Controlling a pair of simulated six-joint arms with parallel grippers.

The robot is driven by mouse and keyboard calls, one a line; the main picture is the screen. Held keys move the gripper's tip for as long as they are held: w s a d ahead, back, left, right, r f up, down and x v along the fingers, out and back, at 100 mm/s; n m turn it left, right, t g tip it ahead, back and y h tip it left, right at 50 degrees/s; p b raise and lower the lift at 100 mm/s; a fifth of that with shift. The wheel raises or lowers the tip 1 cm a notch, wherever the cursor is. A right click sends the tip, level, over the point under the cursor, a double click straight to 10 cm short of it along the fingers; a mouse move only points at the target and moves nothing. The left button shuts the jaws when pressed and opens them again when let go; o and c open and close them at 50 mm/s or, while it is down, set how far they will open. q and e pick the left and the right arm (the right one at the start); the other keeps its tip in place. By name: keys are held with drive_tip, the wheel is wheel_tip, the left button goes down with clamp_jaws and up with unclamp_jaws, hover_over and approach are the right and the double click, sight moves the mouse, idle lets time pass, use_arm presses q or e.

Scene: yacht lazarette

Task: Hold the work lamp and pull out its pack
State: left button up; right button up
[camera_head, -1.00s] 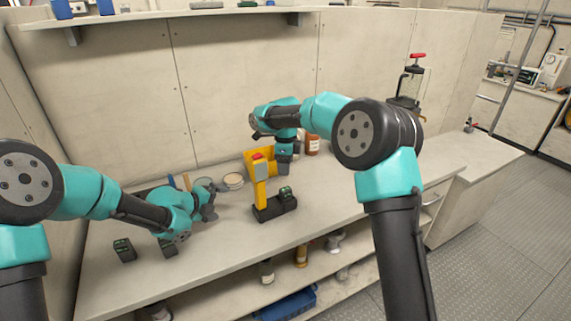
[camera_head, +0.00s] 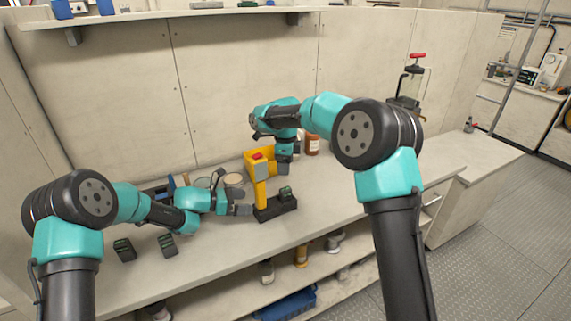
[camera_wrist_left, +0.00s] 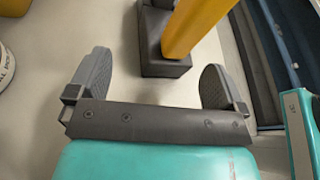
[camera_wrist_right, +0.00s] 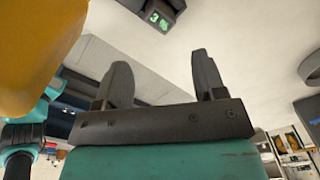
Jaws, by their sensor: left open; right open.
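The yellow work lamp (camera_head: 260,190) has a red top and stands upright on a black base (camera_head: 268,214) on the bench. A dark pack (camera_head: 285,194) sits at the right end of the base. In the right wrist view the pack (camera_wrist_right: 157,18) shows a green "3%". My left gripper (camera_head: 248,204) is open just left of the lamp post; in the left wrist view the post (camera_wrist_left: 193,25) stands beyond the open fingers (camera_wrist_left: 158,80).
Two loose dark packs (camera_head: 124,250) (camera_head: 168,245) lie on the bench at left. Round tins (camera_head: 233,181) stand behind my left gripper, and a brown jar (camera_head: 312,145) stands at the back. The bench (camera_head: 350,190) is clear right of the lamp.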

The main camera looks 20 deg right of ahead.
sight(270, 203)
use_arm(q)
drive_tip(key=shift+d+f+m+g, duration=0.1)
drive_tip(key=shift+f+m+g, duration=0.1)
drive_tip(key=shift+m, duration=0.45)
drive_tip(key=shift+d+f+m+g, duration=0.1)
drive_tip(key=shift+f+m+g, duration=0.1)
drive_tip(key=shift+m, duration=0.45)
drive_tip(key=shift+d, duration=0.1)
drive_tip(key=shift+x, duration=4.95)
drive_tip(key=shift+c, duration=0.3)
drive_tip(key=c, duration=0.8)
drive_tip(key=o, duration=0.9)
drive_tip(key=shift+a, duration=0.25)
